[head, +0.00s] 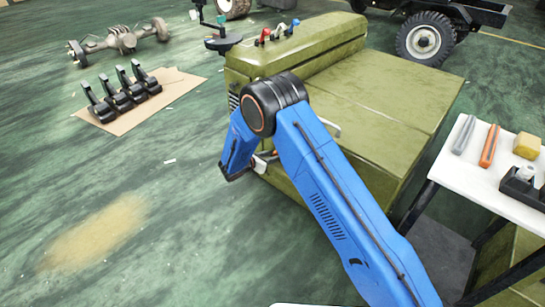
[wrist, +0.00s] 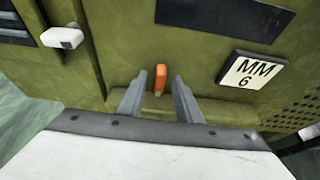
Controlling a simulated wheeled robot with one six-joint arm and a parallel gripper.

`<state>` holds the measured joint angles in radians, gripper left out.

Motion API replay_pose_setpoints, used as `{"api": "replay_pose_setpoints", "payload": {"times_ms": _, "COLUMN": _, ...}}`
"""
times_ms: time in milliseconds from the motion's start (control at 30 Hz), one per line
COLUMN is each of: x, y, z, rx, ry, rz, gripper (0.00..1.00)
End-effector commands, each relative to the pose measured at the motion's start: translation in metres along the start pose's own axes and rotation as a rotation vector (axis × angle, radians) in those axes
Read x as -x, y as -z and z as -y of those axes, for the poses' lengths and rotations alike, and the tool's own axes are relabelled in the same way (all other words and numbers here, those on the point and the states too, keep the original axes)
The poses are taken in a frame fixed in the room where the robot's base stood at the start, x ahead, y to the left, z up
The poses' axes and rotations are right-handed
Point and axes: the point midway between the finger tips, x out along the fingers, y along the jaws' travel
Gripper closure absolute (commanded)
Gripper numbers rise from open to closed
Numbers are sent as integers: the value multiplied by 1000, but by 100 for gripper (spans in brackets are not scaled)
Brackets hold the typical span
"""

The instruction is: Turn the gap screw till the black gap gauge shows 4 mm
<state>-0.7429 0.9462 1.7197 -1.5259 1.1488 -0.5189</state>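The gap gauge (wrist: 253,73) is a plate on the green machine's face in the wrist view. It has a dark frame and a pale face reading "MM 6". A small orange part (wrist: 160,79), which looks like the gap screw's handle, stands upright on the same face, left of the gauge. My gripper (wrist: 159,82) is open. Its two grey fingers point at the face, one on each side of the orange part, with a visible gap on both sides. I cannot tell how deep the fingers reach. In the head view my blue arm hides most of this spot.
A white handle (wrist: 62,36) sticks out of the green machine (head: 385,105) at upper left in the wrist view. A white table (head: 477,171) with tools stands right of my arm. Black pedals lie on cardboard (head: 183,80) at left. The floor at left is mostly clear.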

Motion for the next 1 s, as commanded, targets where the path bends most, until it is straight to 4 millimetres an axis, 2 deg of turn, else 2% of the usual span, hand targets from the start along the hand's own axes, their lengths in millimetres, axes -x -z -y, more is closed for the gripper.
{"api": "replay_pose_setpoints", "payload": {"times_ms": 367, "x": -5, "y": 0, "z": 0, "rx": 0, "ry": -1, "rz": 0, "gripper": 69}}
{"api": "replay_pose_setpoints", "payload": {"times_ms": 500, "x": -5, "y": 0, "z": 0, "rx": 0, "ry": -1, "rz": 0, "gripper": 100}}
{"api": "replay_pose_setpoints", "payload": {"times_ms": 767, "x": -5, "y": 0, "z": 0, "rx": 5, "ry": 2, "rz": 0, "gripper": 100}}
{"api": "replay_pose_setpoints", "payload": {"times_ms": 1000, "x": -5, "y": 0, "z": -2, "rx": 75, "ry": 31, "rz": 0, "gripper": 100}}
